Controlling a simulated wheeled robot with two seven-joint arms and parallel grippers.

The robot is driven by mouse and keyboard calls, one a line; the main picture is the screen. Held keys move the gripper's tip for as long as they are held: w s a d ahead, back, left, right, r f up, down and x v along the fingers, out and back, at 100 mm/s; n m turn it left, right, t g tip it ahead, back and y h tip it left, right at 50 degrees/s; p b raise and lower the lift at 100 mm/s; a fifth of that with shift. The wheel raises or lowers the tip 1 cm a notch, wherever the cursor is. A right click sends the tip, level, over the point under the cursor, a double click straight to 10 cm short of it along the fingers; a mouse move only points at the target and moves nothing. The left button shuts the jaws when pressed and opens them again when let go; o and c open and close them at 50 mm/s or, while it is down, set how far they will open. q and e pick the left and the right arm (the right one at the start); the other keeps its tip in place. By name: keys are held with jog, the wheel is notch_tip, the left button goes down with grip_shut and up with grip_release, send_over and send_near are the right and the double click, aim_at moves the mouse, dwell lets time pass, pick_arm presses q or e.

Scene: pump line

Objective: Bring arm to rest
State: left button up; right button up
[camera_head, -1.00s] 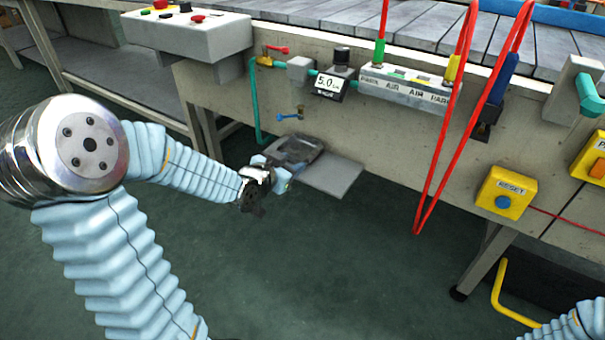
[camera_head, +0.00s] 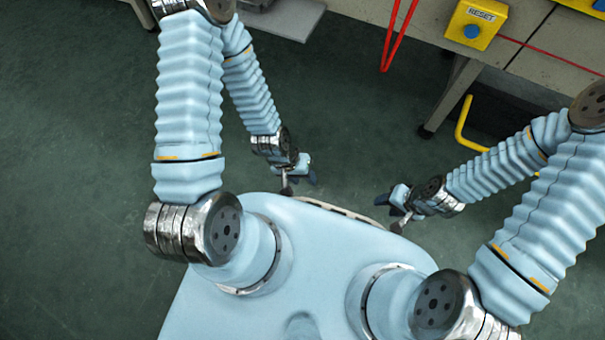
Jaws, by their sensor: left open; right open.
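My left gripper (camera_head: 299,181) is open and empty, low over the floor just in front of my own base. Its light blue sleeved arm folds down from the upper left. My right gripper (camera_head: 390,207) is open and empty, a short way to the right of the left one, also close to my base. Its arm comes in from the right. The two grippers are apart and neither touches any object of the line.
A grey shelf (camera_head: 290,18) juts out at the top. A yellow bent bar (camera_head: 462,128) stands at right. The green floor (camera_head: 70,170) is clear at left.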

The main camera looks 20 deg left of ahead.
notch_tip(320, 180, up, 9)
jog(key=p, duration=0.8)
jog(key=shift+a+f+p, duration=0.2)
jog(key=shift+a+p, duration=0.1)
jog(key=shift+p, duration=0.05)
jog(key=shift+s, duration=0.1)
